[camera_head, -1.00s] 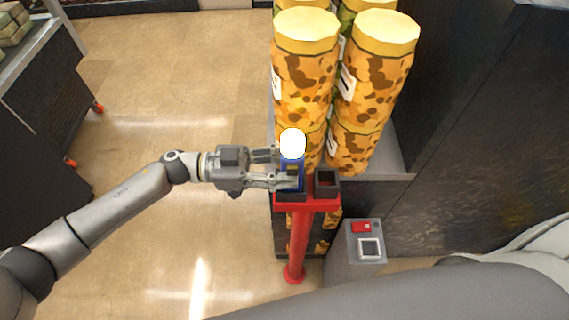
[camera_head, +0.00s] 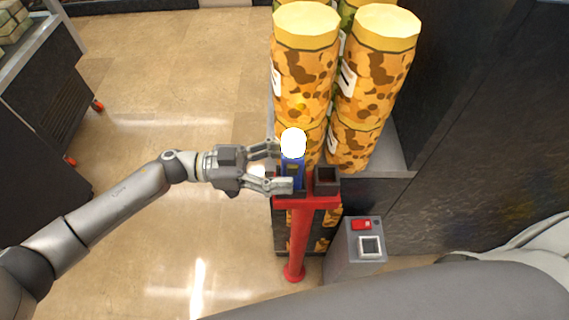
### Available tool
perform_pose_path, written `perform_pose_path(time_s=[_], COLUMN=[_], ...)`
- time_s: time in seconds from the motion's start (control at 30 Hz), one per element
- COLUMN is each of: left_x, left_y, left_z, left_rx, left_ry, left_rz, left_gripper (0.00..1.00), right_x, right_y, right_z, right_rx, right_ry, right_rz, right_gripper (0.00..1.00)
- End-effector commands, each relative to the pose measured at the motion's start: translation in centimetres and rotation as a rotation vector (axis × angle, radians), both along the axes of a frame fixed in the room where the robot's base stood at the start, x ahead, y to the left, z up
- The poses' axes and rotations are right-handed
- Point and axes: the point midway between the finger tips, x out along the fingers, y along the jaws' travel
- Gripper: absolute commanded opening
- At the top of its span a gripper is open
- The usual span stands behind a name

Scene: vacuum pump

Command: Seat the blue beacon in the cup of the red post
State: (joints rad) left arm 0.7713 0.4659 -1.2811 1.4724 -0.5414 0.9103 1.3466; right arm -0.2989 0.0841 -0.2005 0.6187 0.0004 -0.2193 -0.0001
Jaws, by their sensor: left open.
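The blue beacon (camera_head: 292,174) with a glowing white top (camera_head: 293,142) stands upright at the left end of the red post's (camera_head: 300,238) crossbar. Its lower end is at the left dark cup (camera_head: 288,194); how deep it sits there I cannot tell. A second dark cup (camera_head: 326,181) on the right of the crossbar looks empty. My left gripper (camera_head: 283,165) is open, its fingers spread on either side of the beacon from the left. My right gripper is not in view.
Tall patterned jars (camera_head: 305,70) stand on a shelf close behind the post. A grey pedestal (camera_head: 355,255) with a red switch (camera_head: 361,225) and a square socket (camera_head: 370,247) stands right of the post. Open floor (camera_head: 150,230) lies to the left.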

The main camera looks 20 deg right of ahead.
Motion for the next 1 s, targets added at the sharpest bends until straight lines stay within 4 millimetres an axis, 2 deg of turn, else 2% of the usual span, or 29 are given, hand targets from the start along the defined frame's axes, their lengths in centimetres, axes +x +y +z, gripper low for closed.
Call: perform_pose_path(time_s=[0.3, 0.5, 0.7, 1.0], left_x=[1.9, 2.9, 3.3, 3.3], left_y=[6.1, 9.4, 10.8, 10.9], left_z=[-0.2, -0.1, -0.1, -0.1], left_rx=[0.004, 0.002, 0.001, 0.000], left_ry=[0.000, 0.000, 0.000, 0.000], left_rz=[0.006, 0.003, 0.002, 0.001], left_gripper=[0.64, 0.64, 0.64, 0.64], right_x=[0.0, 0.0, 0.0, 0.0], right_y=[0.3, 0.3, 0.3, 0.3], right_z=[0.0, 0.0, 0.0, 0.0], right_rx=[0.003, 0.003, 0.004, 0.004], right_ry=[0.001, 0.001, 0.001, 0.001], right_rz=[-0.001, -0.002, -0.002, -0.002], right_gripper=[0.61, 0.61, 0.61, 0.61])
